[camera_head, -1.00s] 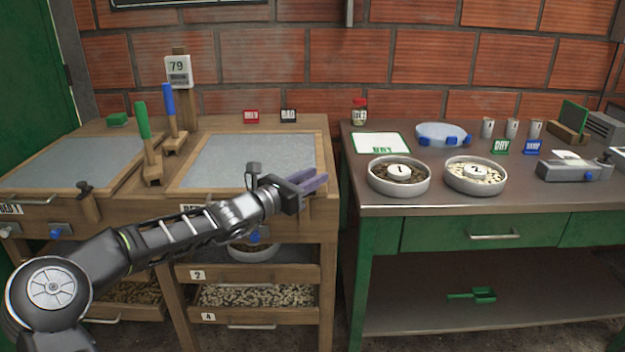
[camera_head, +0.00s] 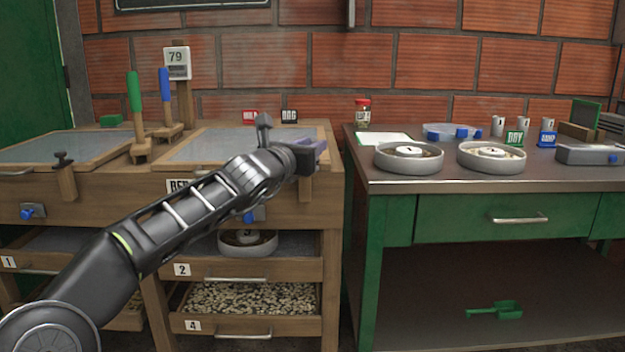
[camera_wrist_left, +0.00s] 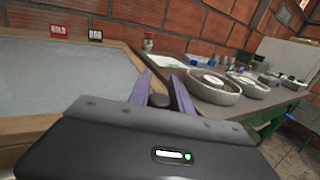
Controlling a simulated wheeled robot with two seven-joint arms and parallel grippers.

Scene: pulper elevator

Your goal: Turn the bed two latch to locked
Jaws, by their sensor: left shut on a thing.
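Bed two (camera_head: 210,143) is the right-hand wooden bed with a grey screen. My left gripper (camera_head: 313,150) is at its front right corner, with the purple fingers pointing away from me. In the left wrist view, a dark round knob, the bed two latch (camera_wrist_left: 159,100), sits between the two purple fingers (camera_wrist_left: 160,96). The fingers are shut on it. In the head view my arm and gripper hide this latch, so its turn angle cannot be told. My right gripper is not in view.
Bed one's dark latch (camera_head: 64,172) stands on the left bed's front edge. Blue valve knobs (camera_head: 27,213) and drawers (camera_head: 245,270) are below. A metal-topped table (camera_head: 450,180) with two bowls (camera_head: 408,158) is to the right, past a narrow gap.

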